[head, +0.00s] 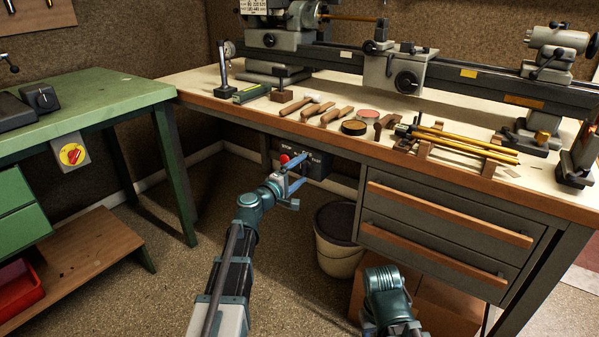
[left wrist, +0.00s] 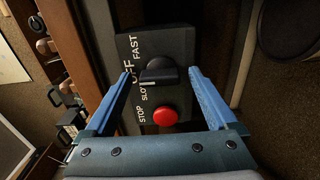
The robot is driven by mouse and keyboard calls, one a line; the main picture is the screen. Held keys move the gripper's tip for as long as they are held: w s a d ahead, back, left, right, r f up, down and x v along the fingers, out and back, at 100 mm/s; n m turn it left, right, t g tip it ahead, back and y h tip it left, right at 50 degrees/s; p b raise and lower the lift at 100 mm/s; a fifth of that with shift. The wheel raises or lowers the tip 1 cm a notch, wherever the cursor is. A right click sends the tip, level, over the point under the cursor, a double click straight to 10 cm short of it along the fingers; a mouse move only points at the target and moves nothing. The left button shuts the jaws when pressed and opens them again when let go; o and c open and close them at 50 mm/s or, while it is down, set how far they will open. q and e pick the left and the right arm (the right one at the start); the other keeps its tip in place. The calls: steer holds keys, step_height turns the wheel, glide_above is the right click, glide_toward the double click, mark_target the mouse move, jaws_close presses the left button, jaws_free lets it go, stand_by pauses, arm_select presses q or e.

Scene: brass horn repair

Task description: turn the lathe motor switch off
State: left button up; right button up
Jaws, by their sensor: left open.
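The lathe motor switch is a dark box (head: 318,166) under the front edge of the lathe bench. In the left wrist view, the box (left wrist: 180,47) has a black rotary knob (left wrist: 160,70), labels OFF, SLOW and FAST, and a red stop button (left wrist: 165,115). The labels sit around the knob's left side; I cannot tell surely which one it points at. My left gripper (head: 298,171) is open in front of the box. In the wrist view its blue fingers (left wrist: 162,83) stand on either side of the knob, apart from it. My right gripper is not visible; only its arm shows.
The lathe bench (head: 215,86) has drawers (head: 440,222) right of the box. A bucket (head: 338,262) stands below it. A green bench (head: 110,92) at left carries another red-and-yellow switch (head: 71,154). The floor between the benches is open.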

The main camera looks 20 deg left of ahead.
arm_select(q)
steer(key=v, duration=1.3)
steer(key=shift+s, duration=0.4)
steer(key=shift+a, duration=0.1)
steer(key=s+d+f+m+g+h, duration=0.1)
steer(key=s+d+f+m+g, duration=0.4)
steer(key=d, duration=0.5)
steer(key=s+d+f+m+g+h, duration=0.2)
steer(key=d+f+m+g, duration=0.4)
steer(key=d, duration=0.4)
steer(key=s+d+f+m+g+y, duration=0.1)
steer(key=s+f+m+g+y, duration=0.3)
steer(key=s, duration=0.4)
steer(key=s+d+f+m+g+y, duration=0.1)
steer(key=s+f+m+g+y, duration=0.15)
steer(key=s+f+y, duration=0.45)
step_height(320, 180, up, 39)
steer(key=p, duration=3.8)
steer(key=shift+s+a+h+p, duration=0.3)
steer(key=shift+s, duration=0.05)
steer(key=shift+f, duration=0.1)
steer(key=shift+c, duration=0.3)
